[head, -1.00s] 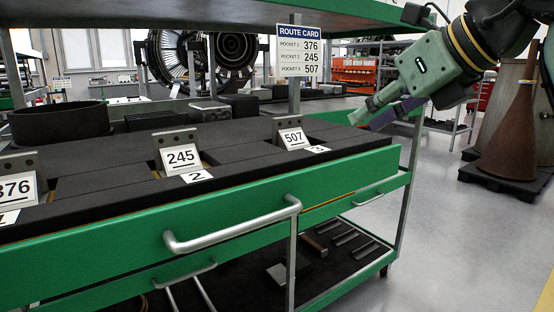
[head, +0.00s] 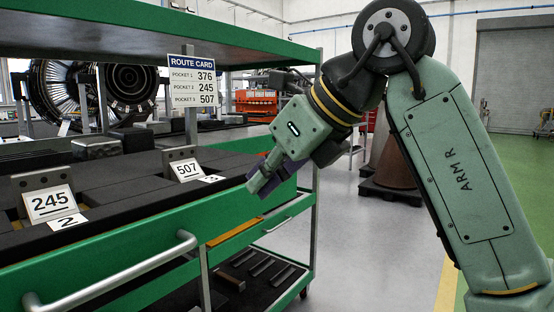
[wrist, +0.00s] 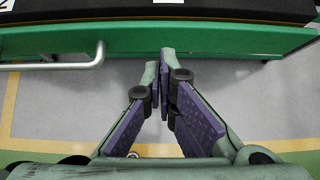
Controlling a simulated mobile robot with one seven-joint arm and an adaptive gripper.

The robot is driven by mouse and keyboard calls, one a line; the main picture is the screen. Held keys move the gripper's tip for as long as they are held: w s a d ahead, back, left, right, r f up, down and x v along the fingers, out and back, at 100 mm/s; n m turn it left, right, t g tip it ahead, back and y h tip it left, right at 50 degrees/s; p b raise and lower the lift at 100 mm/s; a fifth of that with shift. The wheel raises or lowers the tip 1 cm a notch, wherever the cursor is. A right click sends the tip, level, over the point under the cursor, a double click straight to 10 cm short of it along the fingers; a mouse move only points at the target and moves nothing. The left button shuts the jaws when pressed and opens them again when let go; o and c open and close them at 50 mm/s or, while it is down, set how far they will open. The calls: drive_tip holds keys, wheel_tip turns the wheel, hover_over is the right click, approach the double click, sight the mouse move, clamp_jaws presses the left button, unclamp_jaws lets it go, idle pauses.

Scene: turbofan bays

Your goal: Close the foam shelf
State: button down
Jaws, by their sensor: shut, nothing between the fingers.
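The foam shelf (head: 130,232) is a green-fronted drawer with black foam on top, pulled out from the green cart. Its silver bar handle (head: 115,275) runs along the front at lower left. In the wrist view the green front (wrist: 200,40) crosses the top, with the handle end (wrist: 97,55) at left. My gripper (head: 252,187) is shut and empty, in front of the shelf's right part. In the wrist view my gripper (wrist: 165,55) points at the green front, right of the handle. I cannot tell whether the fingertips touch it.
A route card (head: 194,82) hangs on a post. The cart's upper shelf (head: 200,35) overhangs. Loose parts lie on the lower shelf (head: 265,270). Grey floor (head: 345,240) is clear at right.

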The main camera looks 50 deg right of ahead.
sight(223, 193)
drive_tip(key=shift+w+a+f+p, duration=0.1)
drive_tip(key=shift+w+f+p, duration=0.2)
drive_tip(key=shift+w, duration=0.7)
drive_tip(key=shift+w+f+p, duration=0.1)
drive_tip(key=shift+w+f, duration=0.25)
drive_tip(key=shift+w, duration=0.65)
drive_tip(key=shift+w+a+f+p, duration=0.15)
drive_tip(key=shift+w+f, duration=0.2)
drive_tip(key=shift+w, duration=0.65)
drive_tip(key=shift+d, duration=0.1)
